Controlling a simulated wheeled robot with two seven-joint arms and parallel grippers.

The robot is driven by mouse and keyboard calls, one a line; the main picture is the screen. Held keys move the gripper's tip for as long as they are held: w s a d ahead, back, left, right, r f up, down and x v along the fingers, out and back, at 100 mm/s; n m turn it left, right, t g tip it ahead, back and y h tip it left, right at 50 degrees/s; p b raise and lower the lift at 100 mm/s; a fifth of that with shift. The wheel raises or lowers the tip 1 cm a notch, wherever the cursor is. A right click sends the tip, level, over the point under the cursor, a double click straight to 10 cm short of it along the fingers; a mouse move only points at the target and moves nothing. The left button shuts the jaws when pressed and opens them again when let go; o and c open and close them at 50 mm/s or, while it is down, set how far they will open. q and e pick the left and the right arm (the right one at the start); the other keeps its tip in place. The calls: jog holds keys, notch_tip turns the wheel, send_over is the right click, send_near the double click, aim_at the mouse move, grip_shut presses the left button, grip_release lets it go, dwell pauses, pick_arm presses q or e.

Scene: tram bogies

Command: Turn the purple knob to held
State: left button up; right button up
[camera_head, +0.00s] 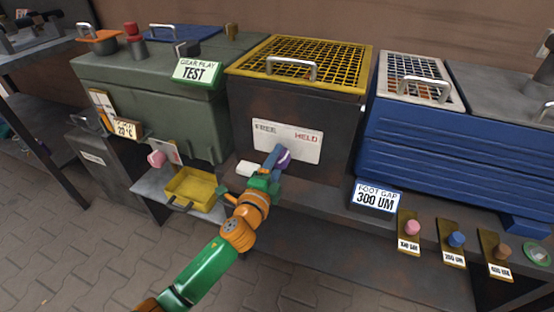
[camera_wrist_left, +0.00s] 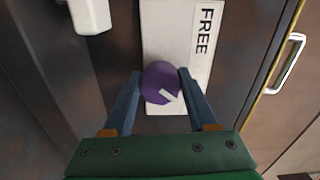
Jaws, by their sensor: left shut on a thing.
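The purple knob (camera_head: 284,158) sits low on a white plate (camera_head: 305,148) marked FREE at left and HELD at right, on the front of the dark box. My left gripper (camera_head: 277,160) reaches it from the front and is shut on it. In the left wrist view the knob (camera_wrist_left: 160,80) lies between the two blue fingers (camera_wrist_left: 158,88). Its white mark points down and right there, away from the word FREE. The word HELD is hidden in that view. My right gripper is not in view.
A yellow grid lid (camera_head: 302,62) with a handle tops the dark box. A white block (camera_head: 247,168) is left of the knob, and a yellow tray (camera_head: 190,188) is further left. A sign reading 300 UM (camera_head: 376,197) and several coloured knobs are on the right.

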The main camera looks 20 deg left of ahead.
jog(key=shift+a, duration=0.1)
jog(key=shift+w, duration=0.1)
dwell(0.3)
pick_arm(q)
jog(key=o, duration=1.1)
jog(key=shift+c, duration=0.2)
jog(key=o, duration=0.3)
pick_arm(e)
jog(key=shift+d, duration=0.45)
pick_arm(q)
jog(key=s, duration=0.7)
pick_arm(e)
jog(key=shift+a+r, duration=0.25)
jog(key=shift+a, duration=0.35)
pick_arm(q)
jog(key=shift+a, duration=0.1)
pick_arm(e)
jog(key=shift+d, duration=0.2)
